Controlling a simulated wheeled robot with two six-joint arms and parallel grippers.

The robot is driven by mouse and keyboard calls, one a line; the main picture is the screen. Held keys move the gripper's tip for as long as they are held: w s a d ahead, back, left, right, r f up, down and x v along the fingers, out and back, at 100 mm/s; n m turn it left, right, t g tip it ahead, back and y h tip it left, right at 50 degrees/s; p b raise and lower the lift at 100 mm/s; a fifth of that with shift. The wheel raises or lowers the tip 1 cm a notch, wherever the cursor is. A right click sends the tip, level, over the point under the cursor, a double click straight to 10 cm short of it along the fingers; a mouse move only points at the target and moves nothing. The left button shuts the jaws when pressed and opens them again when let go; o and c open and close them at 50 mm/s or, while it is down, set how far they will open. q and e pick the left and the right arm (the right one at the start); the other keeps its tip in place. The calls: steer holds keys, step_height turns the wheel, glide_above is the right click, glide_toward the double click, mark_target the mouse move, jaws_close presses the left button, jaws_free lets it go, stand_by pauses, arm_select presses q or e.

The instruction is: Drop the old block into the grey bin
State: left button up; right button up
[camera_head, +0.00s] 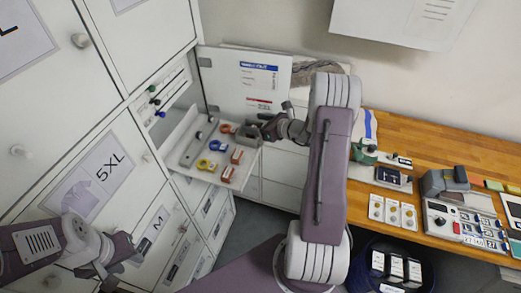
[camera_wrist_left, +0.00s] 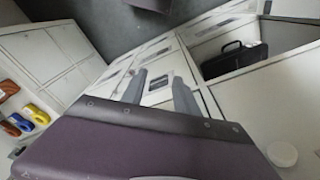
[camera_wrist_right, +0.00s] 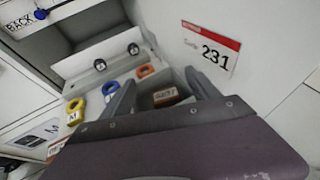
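Orange-red blocks lie on a pulled-out white shelf (camera_head: 190,168): one block (camera_head: 237,157) and another block (camera_head: 228,175) show in the head view. I cannot tell which is the old one. My right gripper (camera_head: 262,128) is over the shelf's right end. In the right wrist view its fingers (camera_wrist_right: 163,92) are apart, with a labelled red block (camera_wrist_right: 166,97) showing between them; contact is not clear. My left gripper (camera_head: 108,277) is low at the left by the lockers, its fingers (camera_wrist_left: 160,92) apart and empty.
Coloured rings, including a blue ring (camera_head: 214,145), lie on the shelf. An open white door (camera_head: 245,80) stands behind it. A wooden counter (camera_head: 450,155) with devices is at the right. A dark round bin (camera_head: 367,255) holding black labelled items stands below it.

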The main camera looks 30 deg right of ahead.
steer(key=shift+w, duration=0.1)
steer(key=shift+s+d, duration=0.1)
steer(key=shift+s, duration=0.2)
steer(key=b+v, duration=0.2)
steer(key=v, duration=0.6)
steer(key=shift+s+r, duration=0.15)
steer(key=shift+r, duration=0.05)
